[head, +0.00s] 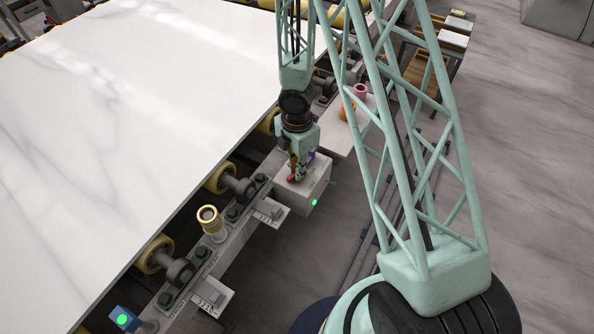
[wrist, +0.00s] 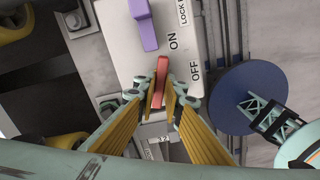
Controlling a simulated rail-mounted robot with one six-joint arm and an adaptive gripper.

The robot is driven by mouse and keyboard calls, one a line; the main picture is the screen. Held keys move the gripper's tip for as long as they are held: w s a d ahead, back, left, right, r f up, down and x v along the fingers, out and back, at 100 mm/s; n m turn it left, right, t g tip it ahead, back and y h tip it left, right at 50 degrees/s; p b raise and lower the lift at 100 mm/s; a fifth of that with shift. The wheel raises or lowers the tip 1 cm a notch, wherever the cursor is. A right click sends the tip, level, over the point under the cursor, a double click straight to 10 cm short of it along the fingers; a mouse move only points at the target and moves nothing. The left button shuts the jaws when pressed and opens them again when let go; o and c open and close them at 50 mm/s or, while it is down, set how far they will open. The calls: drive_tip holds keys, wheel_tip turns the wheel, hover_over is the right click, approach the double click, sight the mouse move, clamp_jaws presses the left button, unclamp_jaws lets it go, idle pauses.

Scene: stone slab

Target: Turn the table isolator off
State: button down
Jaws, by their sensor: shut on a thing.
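The isolator is a pale grey box (head: 308,187) on the frame beside the stone slab. Its top face also shows in the wrist view (wrist: 118,30), with ON and OFF printed on it. A red handle (wrist: 162,66) stands out from that face, with ON just above and right of its far end and OFF farther right. My gripper (wrist: 160,98) has its yellow-padded fingers on both sides of the red handle and is shut on it. In the head view my gripper (head: 297,175) reaches down onto the box. The handle's near part is partly hidden between the fingers.
A purple part (wrist: 143,24) sits on the box beyond the red handle, by a cut-off LOCK label. A green light (head: 314,202) glows on the box's side. Open floor lies right.

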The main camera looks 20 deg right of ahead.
drive_tip(key=m, duration=1.3)
drive_tip(key=shift+m, duration=0.4)
drive_tip(key=c, duration=2.7)
unclamp_jaws()
drive_tip(key=shift+r, duration=0.4)
drive_tip(key=shift+r, duration=0.95)
drive_tip(key=shift+r, duration=0.1)
